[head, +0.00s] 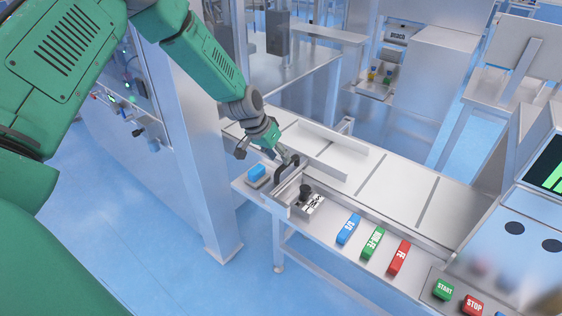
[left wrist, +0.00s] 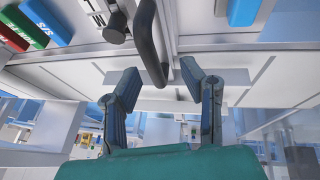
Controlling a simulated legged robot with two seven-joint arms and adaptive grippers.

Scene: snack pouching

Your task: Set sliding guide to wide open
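The sliding guide's black curved handle (head: 290,173) stands at the left end of the white conveyor table. It also shows in the left wrist view (left wrist: 148,42). A black knob (head: 305,191) on a small labelled plate is beside it. My left gripper (head: 287,155) is just above and behind the handle. In the left wrist view my left gripper (left wrist: 161,70) has its two fingers spread apart, with the handle's end appearing between the fingertips; I cannot tell whether they touch it. My right gripper is not in view.
A blue block (head: 257,171) sits left of the handle. Blue (head: 348,229), green (head: 372,243) and red (head: 399,257) labelled blocks line the front edge. START (head: 443,290) and STOP (head: 473,305) buttons are at lower right. A metal post (head: 205,130) stands close to my left arm.

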